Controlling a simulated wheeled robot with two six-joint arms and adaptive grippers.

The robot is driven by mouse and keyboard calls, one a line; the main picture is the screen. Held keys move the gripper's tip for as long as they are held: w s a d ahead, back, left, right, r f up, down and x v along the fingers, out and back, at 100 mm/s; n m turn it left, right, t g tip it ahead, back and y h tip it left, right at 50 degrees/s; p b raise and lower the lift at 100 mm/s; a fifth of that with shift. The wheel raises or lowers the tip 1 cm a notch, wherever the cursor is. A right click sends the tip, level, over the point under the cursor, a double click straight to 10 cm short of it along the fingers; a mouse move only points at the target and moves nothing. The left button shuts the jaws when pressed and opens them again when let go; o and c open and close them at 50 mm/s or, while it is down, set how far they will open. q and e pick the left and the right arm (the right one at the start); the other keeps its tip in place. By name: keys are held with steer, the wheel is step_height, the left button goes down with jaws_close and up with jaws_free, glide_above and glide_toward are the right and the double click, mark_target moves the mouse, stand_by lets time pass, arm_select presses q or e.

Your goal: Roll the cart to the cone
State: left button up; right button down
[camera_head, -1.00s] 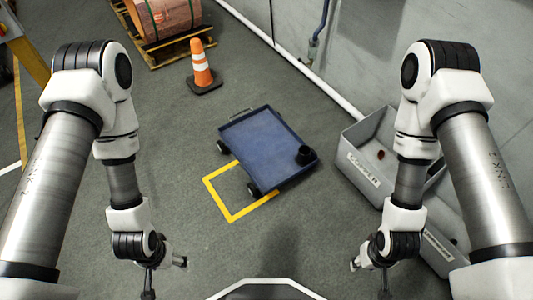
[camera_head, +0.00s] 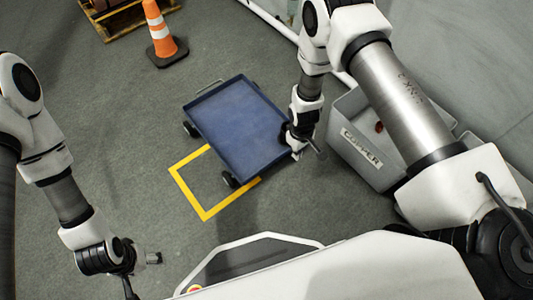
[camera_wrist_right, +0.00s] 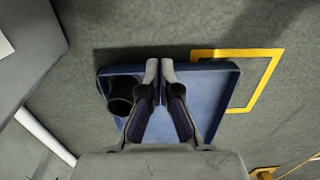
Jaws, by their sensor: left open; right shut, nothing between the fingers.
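The blue flat cart (camera_head: 240,125) stands on dark wheels, tilted in view, with a handle at its far left end. The orange and white cone (camera_head: 160,35) stands on a black base beyond the cart. My right gripper (camera_head: 306,152) is at the cart's near right corner. In the right wrist view its fingers (camera_wrist_right: 160,72) are shut and empty above the cart tray (camera_wrist_right: 215,100). I cannot tell if they touch it. A black cup-like part (camera_wrist_right: 121,92) sits in the tray's corner; the head view hides it. My left gripper (camera_head: 143,275) is open and empty, away from the cart.
A yellow floor outline (camera_head: 190,196) lies partly under the cart. A wooden pallet (camera_head: 117,24) lies behind the cone. Floor between cart and cone is clear.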

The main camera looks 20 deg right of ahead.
steer(key=f+b, duration=0.2)
steer(key=f, duration=0.3)
steer(key=w+f+b, duration=0.1)
steer(key=f+b, duration=0.2)
steer(key=f, duration=0.2)
steer(key=w+f+b, duration=0.1)
steer(key=f+b, duration=0.2)
steer(key=f, duration=0.2)
steer(key=shift+w+a+f, duration=0.15)
steer(key=shift+a, duration=0.1)
steer(key=shift+w+f+b, duration=0.25)
steer(key=shift+f+b, duration=0.25)
steer(key=shift+f, duration=0.1)
steer(key=w, duration=0.1)
steer(key=b, duration=0.1)
steer(key=w+a, duration=0.1)
steer(key=shift+w+r, duration=0.25)
steer(key=shift+w, duration=0.05)
steer(key=shift+w+a+r+b, duration=0.2)
steer(key=shift+w+a+b, duration=0.05)
steer(key=shift+w+b, duration=0.1)
arm_select(q)
step_height(320, 180, down, 14)
steer(key=shift+w+r, duration=0.2)
steer(key=shift+w, duration=0.1)
steer(key=shift+r, duration=0.1)
arm_select(e)
steer(key=shift+r, duration=0.1)
